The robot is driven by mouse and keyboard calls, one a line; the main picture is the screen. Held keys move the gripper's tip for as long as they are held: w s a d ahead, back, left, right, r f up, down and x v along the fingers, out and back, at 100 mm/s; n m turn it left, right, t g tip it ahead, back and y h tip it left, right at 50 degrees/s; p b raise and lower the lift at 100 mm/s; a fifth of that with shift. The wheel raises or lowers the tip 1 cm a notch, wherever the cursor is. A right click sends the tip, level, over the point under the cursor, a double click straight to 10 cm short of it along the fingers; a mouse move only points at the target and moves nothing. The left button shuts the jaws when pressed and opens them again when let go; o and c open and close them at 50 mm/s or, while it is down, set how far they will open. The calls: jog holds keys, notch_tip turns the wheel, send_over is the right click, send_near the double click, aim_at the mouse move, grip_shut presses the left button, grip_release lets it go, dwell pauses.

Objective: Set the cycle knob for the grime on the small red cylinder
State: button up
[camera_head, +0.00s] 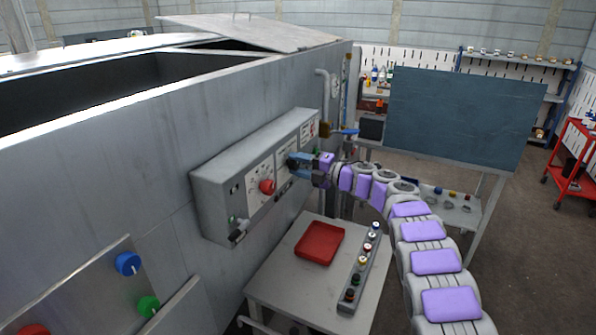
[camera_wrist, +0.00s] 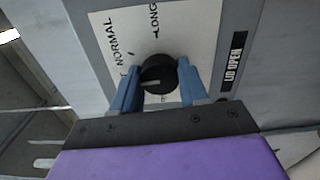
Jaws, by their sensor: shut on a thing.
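My gripper (camera_head: 296,163) reaches the front of the grey control box on the machine wall. In the wrist view its two blue fingers (camera_wrist: 158,68) stand on either side of a round black knob (camera_wrist: 157,78) and are shut on it. The knob's pale pointer line faces left in that view. The dial plate (camera_wrist: 180,30) reads NORMAL and LONG, and a third label at the left is mostly hidden by a finger. A rack (camera_head: 366,258) on the table holds several small cylinders with coloured tops; I cannot tell which is the small red one or see its grime.
A red mushroom button (camera_head: 267,187) and a lever switch (camera_head: 238,230) sit left of my gripper on the control box (camera_head: 212,200). A red tray (camera_head: 320,243) lies on the table (camera_head: 285,285) below. A LID OPEN label (camera_wrist: 233,60) is beside the dial. A dark board (camera_head: 455,115) stands behind.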

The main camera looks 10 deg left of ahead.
jog(key=n+b, duration=0.1)
jog(key=f+n+b, duration=0.1)
jog(key=n, duration=0.1)
jog(key=shift+s+r+n+b, duration=0.1)
jog(key=shift+n+b, duration=0.3)
jog(key=shift+n, duration=0.5)
jog(key=o, duration=0.9)
jog(key=shift+o, duration=0.8)
jog(key=shift+r, duration=0.2)
